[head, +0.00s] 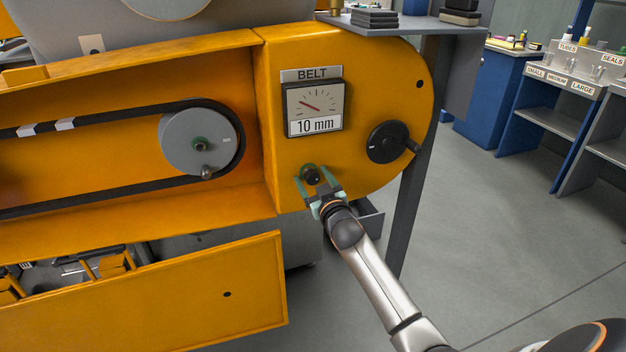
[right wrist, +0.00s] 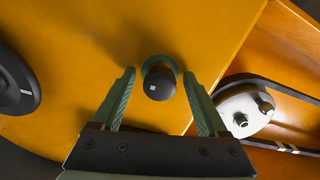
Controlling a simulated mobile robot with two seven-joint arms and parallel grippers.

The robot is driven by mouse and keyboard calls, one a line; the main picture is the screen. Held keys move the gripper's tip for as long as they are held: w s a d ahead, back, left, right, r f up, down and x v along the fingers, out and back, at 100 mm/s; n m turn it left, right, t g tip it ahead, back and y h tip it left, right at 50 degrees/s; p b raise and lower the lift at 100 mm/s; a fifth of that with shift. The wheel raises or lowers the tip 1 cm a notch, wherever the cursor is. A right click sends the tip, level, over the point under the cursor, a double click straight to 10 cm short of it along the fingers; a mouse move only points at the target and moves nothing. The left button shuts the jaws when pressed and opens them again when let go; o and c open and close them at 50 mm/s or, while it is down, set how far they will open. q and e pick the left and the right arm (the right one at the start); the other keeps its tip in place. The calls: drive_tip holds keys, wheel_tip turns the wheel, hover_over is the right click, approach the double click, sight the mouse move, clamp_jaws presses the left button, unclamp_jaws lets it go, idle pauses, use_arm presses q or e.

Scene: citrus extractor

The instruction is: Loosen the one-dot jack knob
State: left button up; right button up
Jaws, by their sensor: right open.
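The jack knob (head: 310,173) is a small black knob with a green collar, on the orange machine face below the belt gauge. In the right wrist view the knob (right wrist: 158,84) shows one small pale mark on its end. My right gripper (head: 319,186) is open, with its green fingers on either side of the knob. The wrist view shows a gap between each finger and the knob, so they look apart from it. My left gripper is not in view.
A BELT gauge (head: 315,108) reading 10 mm is above the knob. A black handwheel (head: 388,142) with a handle is to its right. A grey pulley (head: 196,142) with a black belt is to its left. An orange panel (head: 190,300) hangs low at the left.

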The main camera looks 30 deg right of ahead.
clamp_jaws()
idle(0.5)
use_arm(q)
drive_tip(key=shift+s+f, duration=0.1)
